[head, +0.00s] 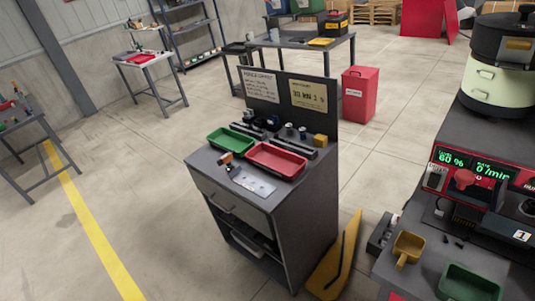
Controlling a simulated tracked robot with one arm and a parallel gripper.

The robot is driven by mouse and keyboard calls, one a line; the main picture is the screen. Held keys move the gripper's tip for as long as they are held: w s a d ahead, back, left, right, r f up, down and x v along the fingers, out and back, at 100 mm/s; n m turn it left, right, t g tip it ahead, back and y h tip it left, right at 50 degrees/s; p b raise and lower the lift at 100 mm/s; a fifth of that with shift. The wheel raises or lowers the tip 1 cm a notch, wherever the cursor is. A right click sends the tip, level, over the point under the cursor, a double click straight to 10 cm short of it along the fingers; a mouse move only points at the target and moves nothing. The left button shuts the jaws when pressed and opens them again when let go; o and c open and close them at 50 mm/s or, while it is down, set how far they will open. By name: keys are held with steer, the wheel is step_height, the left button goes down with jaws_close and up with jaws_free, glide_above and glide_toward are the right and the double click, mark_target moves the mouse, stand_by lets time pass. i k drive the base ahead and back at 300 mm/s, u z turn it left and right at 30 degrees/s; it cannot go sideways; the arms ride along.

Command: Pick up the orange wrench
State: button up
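I cannot make out an orange wrench for certain. A small item with an orange end and a dark part (227,160) stands at the front left of the grey cabinet top, beside a metal plate; it is too small to identify. The grey cabinet (240,215) stands in the middle of the view, with a green tray (229,140) and a red tray (275,160) on top. My gripper is not in view.
A feeder machine (490,165) on a bench is at the right, with a yellow scoop (408,246) and a green tray (470,283). A yellow panel (335,262) leans by the cabinet's right side. A red bin (357,98) stands behind.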

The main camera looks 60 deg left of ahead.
mark_target(226, 159)
steer(key=u, duration=1.85)
steer(key=i, duration=1.85)
steer(key=u, duration=0.1)
